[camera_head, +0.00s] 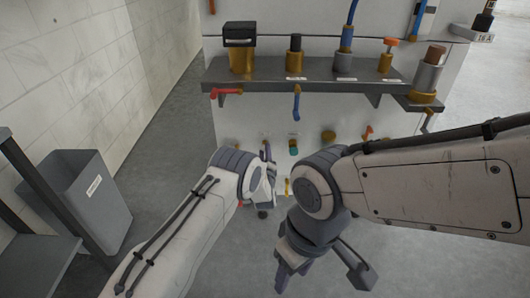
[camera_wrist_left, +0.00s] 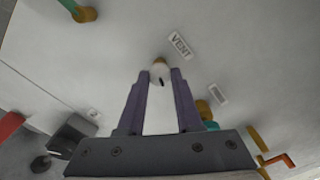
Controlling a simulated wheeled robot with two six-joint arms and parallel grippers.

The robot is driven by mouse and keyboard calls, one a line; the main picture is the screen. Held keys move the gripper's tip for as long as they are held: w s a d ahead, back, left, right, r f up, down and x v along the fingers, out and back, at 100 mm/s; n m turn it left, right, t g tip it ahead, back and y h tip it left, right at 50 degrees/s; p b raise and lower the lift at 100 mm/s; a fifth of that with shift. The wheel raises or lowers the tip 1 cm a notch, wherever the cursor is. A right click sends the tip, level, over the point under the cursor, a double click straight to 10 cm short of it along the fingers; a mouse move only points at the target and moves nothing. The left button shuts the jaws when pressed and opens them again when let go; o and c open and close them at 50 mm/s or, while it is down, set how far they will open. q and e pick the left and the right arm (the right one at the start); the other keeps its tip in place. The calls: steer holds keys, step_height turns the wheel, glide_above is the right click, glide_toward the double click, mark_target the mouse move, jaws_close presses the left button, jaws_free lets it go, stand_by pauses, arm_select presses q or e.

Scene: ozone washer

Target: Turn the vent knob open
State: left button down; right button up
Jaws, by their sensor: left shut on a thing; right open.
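In the head view my left gripper (camera_head: 267,165) is at the lower front of the white machine, and I cannot make out the knob there. My right gripper (camera_head: 323,277) is open and empty, pointing down over the floor, apart from the panel.
A grey shelf (camera_head: 270,72) with several brass fittings juts from the machine above my left gripper. A red handle (camera_head: 226,92) and a blue lever (camera_head: 297,104) hang below it. A teal knob (camera_head: 293,149) is nearby. A grey bin (camera_head: 88,195) stands at the left.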

arm_select(q)
steer(key=shift+s+f, duration=0.1)
stand_by(0.4)
steer(key=c, duration=0.6)
jaws_free()
steer(key=shift+s+p, duration=2.05)
steer(key=shift+s, duration=3.15)
